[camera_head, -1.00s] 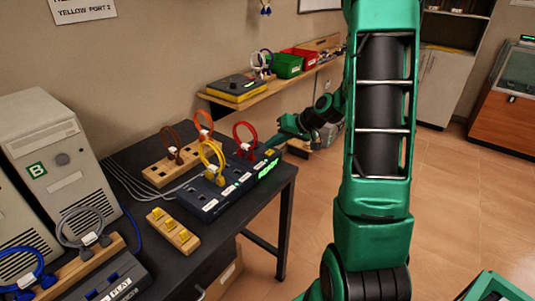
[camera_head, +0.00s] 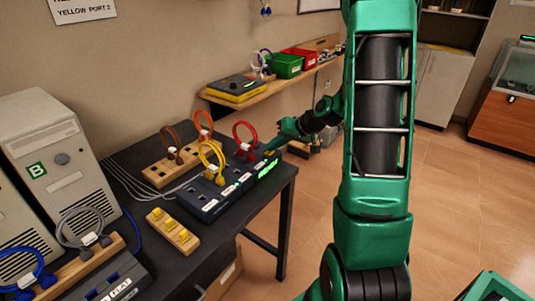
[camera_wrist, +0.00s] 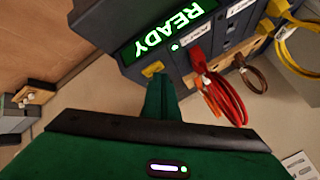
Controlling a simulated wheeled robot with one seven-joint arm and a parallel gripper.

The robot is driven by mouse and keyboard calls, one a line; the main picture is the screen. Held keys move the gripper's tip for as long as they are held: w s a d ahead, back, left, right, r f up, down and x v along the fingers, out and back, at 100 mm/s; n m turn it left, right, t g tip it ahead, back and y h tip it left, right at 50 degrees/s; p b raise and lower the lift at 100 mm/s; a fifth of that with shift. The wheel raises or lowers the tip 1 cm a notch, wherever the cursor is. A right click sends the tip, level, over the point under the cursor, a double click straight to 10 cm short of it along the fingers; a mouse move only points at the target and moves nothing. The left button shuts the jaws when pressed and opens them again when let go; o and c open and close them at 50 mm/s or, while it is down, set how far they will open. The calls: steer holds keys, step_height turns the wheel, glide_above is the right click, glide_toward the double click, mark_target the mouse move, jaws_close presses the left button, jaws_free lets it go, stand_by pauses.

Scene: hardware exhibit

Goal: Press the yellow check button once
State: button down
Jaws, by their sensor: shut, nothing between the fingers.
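The yellow check button (camera_wrist: 152,69) is on the end of the dark control box (camera_head: 205,199), beside the lit green READY display (camera_wrist: 170,28). My gripper (camera_wrist: 161,80) is shut and empty. In the wrist view its fingertips are right beside the button; I cannot tell whether they touch it. In the head view my gripper (camera_head: 272,147) reaches over the far right corner of the box, and the button is hidden behind it.
Red (camera_head: 245,136) and yellow (camera_head: 211,156) cable loops stand up from the box near my gripper. A wooden block with yellow pieces (camera_head: 173,230) lies in front. Computer towers (camera_head: 60,160) stand at left.

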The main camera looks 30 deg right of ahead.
mark_target(273, 154)
steer(key=shift+f, duration=0.2)
steer(key=shift+r, duration=0.15)
stand_by(0.4)
steer(key=shift+r, duration=0.7)
step_height(273, 154, up, 5)
stand_by(0.6)
stand_by(0.6)
steer(key=s+a+m+g+h, duration=0.1)
steer(key=s+a+g, duration=0.1)
steer(key=s, duration=0.9)
steer(key=s+a+r+g+h, duration=0.1)
steer(key=s+a+g, duration=0.1)
steer(key=s, duration=1)
steer(key=s+a+r+m+g+h, duration=0.1)
steer(key=s+g, duration=0.3)
steer(key=s, duration=0.8)
steer(key=shift+a+m+h, duration=0.3)
steer(key=shift+a+h, duration=0.1)
